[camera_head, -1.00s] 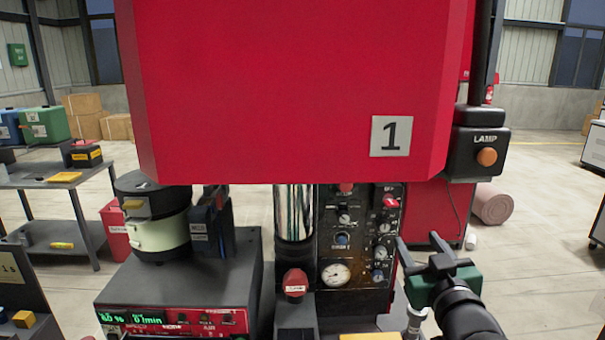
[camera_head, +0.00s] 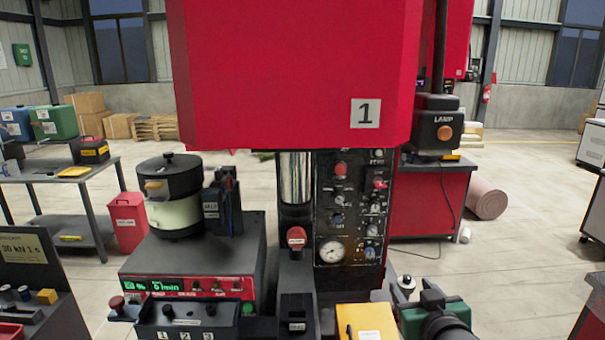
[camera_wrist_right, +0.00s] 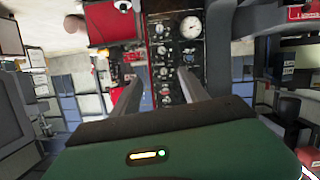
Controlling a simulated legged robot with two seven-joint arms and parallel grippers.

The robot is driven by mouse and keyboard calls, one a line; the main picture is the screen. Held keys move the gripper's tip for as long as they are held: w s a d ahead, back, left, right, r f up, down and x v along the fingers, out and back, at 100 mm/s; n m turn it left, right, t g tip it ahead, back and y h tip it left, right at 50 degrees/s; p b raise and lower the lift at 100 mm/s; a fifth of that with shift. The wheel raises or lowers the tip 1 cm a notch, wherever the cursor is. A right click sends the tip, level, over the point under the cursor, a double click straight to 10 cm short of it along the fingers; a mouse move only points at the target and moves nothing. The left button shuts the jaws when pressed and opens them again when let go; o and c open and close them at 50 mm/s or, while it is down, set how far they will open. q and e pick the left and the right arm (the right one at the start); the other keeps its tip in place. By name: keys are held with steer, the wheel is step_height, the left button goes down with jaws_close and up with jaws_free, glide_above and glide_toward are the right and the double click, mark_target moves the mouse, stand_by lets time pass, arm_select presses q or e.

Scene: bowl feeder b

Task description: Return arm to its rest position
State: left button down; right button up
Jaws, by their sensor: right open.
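My right gripper (camera_head: 418,290) is at the lower right of the head view, with its green body and dark fingers in front of the red machine. In the right wrist view, its two fingers (camera_wrist_right: 160,82) stand apart with nothing between them, pointing towards a dark control panel. The same panel (camera_head: 350,205) with knobs and a round gauge shows in the head view, left of the gripper. My left gripper is not in view.
A red machine head marked 1 (camera_head: 290,75) fills the upper middle. A bowl feeder (camera_head: 175,205) stands on a grey unit at left. A three-numbered black box (camera_head: 187,318) and a yellow box (camera_head: 366,320) are in front.

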steer(key=s+a+f+g, duration=0.1)
steer(key=s+f+g, duration=0.5)
steer(key=s+f, duration=0.5)
steer(key=s+a+f+m+g, duration=0.1)
steer(key=s+f+g, duration=0.5)
steer(key=s+f, duration=0.6)
step_height(320, 180, down, 4)
steer(key=shift+s+f, duration=0.15)
steer(key=shift+f, duration=0.1)
